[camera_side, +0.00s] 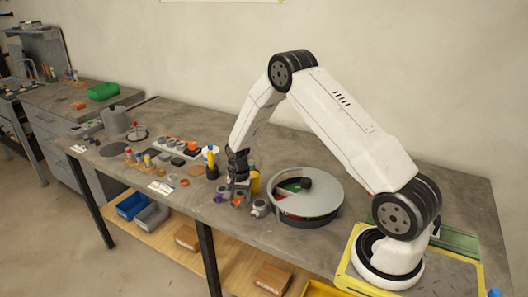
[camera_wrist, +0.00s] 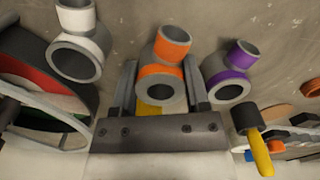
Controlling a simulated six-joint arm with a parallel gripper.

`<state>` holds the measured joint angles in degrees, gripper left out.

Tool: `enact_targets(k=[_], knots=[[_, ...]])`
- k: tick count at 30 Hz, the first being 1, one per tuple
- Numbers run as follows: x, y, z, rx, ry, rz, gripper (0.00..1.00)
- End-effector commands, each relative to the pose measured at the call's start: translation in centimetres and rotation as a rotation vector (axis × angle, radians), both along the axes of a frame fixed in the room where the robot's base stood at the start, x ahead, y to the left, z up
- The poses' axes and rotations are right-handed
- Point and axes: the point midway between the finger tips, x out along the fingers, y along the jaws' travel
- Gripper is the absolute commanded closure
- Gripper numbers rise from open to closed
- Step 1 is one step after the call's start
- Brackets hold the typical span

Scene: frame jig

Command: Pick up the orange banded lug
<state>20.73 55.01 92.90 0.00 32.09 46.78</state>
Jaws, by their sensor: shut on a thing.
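The orange banded lug (camera_wrist: 168,54) is a grey pipe-like piece with two orange bands. In the wrist view it sits between the two fingers of my gripper (camera_wrist: 160,82), which are shut on it. In the side view my gripper (camera_side: 238,178) points down at the bench near its front edge. The lug is small and partly hidden there; I cannot tell whether it touches the bench. A purple banded lug (camera_wrist: 230,72) stands just right of the gripper in the wrist view, and a white banded lug (camera_wrist: 78,42) stands to the left.
A round grey carousel (camera_side: 318,204) with red and green sections stands right of my gripper in the side view. Several small parts crowd the bench farther left. The bench's front edge is near.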

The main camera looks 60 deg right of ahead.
Motion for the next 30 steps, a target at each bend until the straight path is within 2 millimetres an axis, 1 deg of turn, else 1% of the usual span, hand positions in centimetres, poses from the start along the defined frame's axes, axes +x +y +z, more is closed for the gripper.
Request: enact_targets(k=[5,8,17,20,21,30], knots=[[-0.1,0.0,2.1,-0.001,-0.003,0.0,1.0],[-0.9,0.3,3.0,-0.001,-0.001,0.0,1.0],[-3.8,1.1,6.7,-0.001,-0.003,0.0,1.0],[-4.8,1.5,7.9,-0.001,-0.003,0.0,1.0],[-5.5,1.6,8.2,-0.001,-0.001,0.0,1.0],[-10.0,3.0,10.2,-0.001,-0.001,-0.001,1.0]])
